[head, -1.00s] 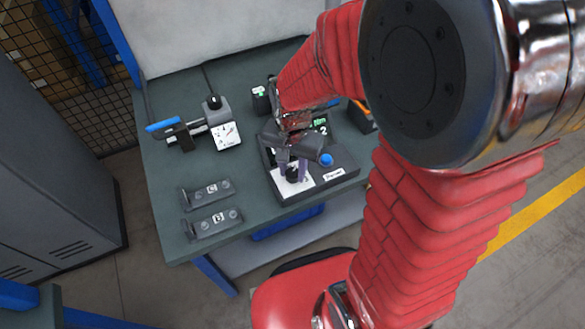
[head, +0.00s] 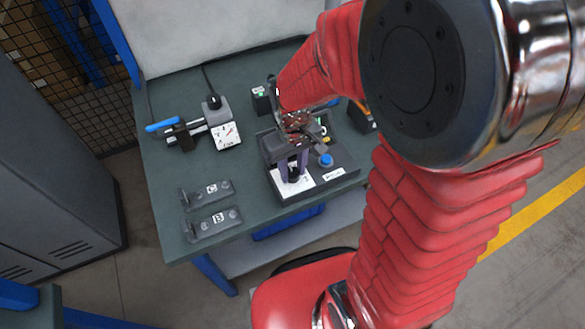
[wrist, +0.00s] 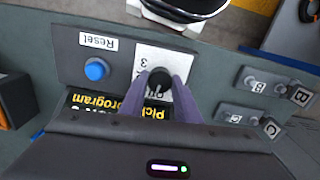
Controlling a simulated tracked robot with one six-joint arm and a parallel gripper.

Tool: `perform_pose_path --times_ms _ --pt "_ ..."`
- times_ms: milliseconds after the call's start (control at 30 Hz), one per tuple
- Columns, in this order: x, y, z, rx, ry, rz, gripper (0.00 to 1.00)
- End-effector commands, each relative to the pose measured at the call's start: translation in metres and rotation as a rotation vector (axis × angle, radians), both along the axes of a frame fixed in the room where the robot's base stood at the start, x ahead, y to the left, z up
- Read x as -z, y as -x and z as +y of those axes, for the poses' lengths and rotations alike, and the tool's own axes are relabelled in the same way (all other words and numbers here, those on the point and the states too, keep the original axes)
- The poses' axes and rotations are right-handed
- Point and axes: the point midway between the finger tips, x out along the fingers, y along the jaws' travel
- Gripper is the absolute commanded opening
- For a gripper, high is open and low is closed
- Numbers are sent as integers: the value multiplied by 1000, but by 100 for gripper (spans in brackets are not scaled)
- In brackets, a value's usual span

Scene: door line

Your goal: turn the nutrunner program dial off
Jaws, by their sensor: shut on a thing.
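The program dial is a black knob (head: 294,175) on a white plate (head: 280,184) at the front left of a dark control box (head: 340,182). In the wrist view the knob (wrist: 159,78) sits between the two purple fingers of my gripper (wrist: 161,88). My gripper (head: 293,170) is shut on it from above. A "3" shows on the plate, but the fingers hide other marks and the pointer's exact setting is unclear. The display (wrist: 105,104) shows yellow text reading "Pick program", partly covered by my gripper.
A blue Reset button (wrist: 96,69) sits beside the dial plate. On the green bench (head: 165,215) lie two grey brackets marked C (head: 206,193) and B (head: 213,223).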

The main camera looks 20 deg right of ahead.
Motion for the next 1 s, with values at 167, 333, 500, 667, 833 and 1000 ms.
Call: perform_pose_path --times_ms 167,333,500,667,833,1000 --pt "-1 -1 0 -74 0 -3 7" --pt "-1 -1 0 -105 0 -3 7" --pt "-1 -1 0 -111 0 -3 7" --pt "-1 -1 0 -111 0 -3 7" --pt "-1 -1 0 -110 0 -3 38" --pt "0 -1 0 -109 1 -1 48"
